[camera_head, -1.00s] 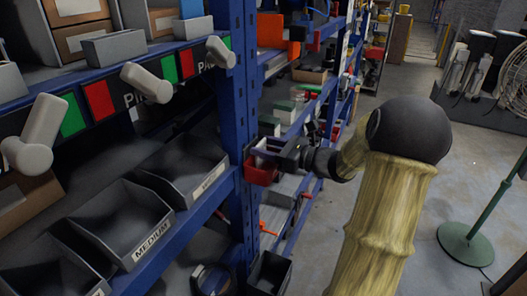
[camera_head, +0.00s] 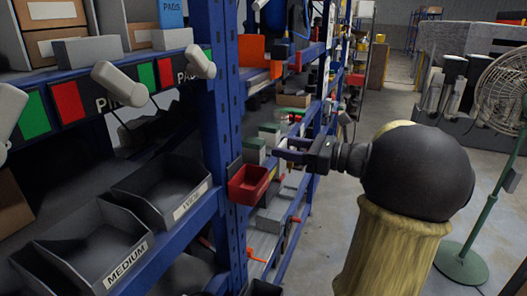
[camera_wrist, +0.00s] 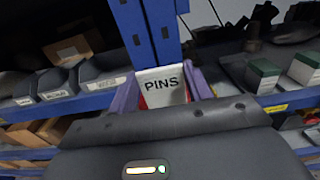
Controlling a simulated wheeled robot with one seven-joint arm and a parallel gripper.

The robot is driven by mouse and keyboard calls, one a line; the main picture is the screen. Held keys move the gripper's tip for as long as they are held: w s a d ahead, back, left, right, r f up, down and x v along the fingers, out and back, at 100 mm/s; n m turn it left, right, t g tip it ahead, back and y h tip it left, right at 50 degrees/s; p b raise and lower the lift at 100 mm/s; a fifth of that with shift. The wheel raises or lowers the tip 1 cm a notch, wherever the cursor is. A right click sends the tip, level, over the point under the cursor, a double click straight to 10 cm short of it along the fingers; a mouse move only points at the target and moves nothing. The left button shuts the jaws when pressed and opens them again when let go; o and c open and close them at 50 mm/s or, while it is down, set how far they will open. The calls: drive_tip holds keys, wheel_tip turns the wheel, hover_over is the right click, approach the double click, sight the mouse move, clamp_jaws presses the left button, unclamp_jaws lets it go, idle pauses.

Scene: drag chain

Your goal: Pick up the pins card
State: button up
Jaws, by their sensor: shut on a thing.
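The pins card (camera_wrist: 161,86) is a white card marked "PINS" in the wrist view. It stands between the two purple fingers of my gripper (camera_wrist: 162,95), which is shut on it. In the head view my gripper (camera_head: 284,150) is above and to the right of a red bin (camera_head: 249,184) on the blue rack post. The card is hard to make out in the head view. The lower part of the card is hidden by the gripper body in the wrist view.
Blue shelving with grey bins (camera_head: 160,188) runs along the left. A blue upright (camera_head: 222,110) stands close to my gripper. White and green boxes (camera_head: 262,142) sit on the shelf behind it. A fan (camera_head: 497,100) stands at the right, with open floor between.

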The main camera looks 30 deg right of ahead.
drive_tip(key=b+v, duration=0.1)
drive_tip(key=v, duration=0.9)
